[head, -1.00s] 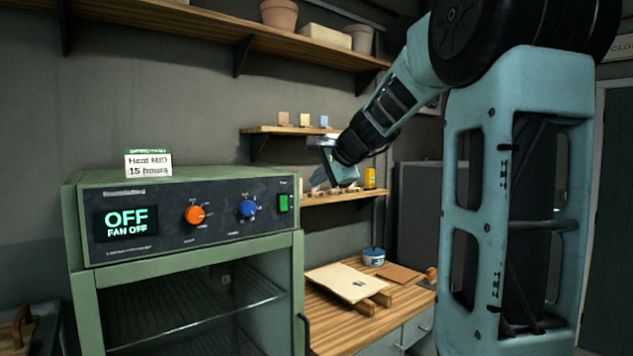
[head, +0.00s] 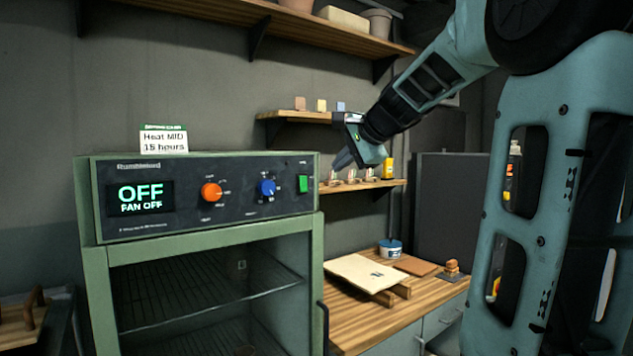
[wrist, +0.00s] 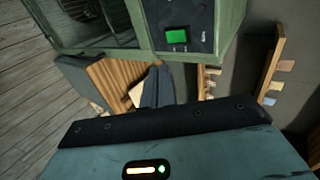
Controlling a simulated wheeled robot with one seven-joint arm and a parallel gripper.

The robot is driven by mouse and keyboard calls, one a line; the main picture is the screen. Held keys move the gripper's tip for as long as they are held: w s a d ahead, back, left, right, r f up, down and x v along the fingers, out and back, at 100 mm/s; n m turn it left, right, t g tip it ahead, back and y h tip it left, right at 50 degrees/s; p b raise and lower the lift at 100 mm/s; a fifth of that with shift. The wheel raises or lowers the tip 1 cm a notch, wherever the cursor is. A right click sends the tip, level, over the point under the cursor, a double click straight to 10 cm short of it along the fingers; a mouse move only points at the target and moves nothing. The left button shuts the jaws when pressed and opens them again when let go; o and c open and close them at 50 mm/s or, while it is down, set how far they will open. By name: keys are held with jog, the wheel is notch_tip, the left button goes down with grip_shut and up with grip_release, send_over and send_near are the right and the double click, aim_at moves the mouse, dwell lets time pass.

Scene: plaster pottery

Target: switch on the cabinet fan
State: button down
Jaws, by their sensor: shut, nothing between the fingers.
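The green drying cabinet (head: 205,238) stands at the left in the head view. Its display (head: 140,197) reads "OFF" and "FAN OFF". Its panel has an orange knob (head: 211,192), a blue knob (head: 267,187) and a green rocker switch (head: 303,184) at the right end. The green switch (wrist: 178,35) also shows near the top of the wrist view. My gripper (head: 343,160) is to the right of the panel, apart from it, fingers pointing down-left. In the wrist view my gripper (wrist: 158,86) is shut and empty, with the switch beyond its fingertips.
A card (head: 163,140) reading "Heat MID 15 hours" stands on the cabinet. Small wall shelves (head: 370,187) with little pieces and a yellow can (head: 388,167) are close to my gripper. A wooden bench (head: 350,325) holds a board (head: 362,272) and a blue-white tub (head: 390,247).

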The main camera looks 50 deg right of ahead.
jog(key=p, duration=0.2)
send_near(304, 189)
notch_tip(304, 189, down, 4)
jog(key=w, duration=0.2)
jog(key=shift+w+d+r+p, duration=0.15)
jog(key=shift+w+d+p, duration=0.3)
jog(key=shift+w, duration=0.45)
jog(key=shift+w+d, duration=0.2)
jog(key=shift+w, duration=0.35)
jog(key=shift+f, duration=0.25)
jog(key=shift+w+f+b, duration=0.1)
jog(key=shift+f+b, duration=0.2)
jog(key=shift+b, duration=0.9)
jog(key=shift+r, duration=0.35)
jog(key=shift+p, duration=0.35)
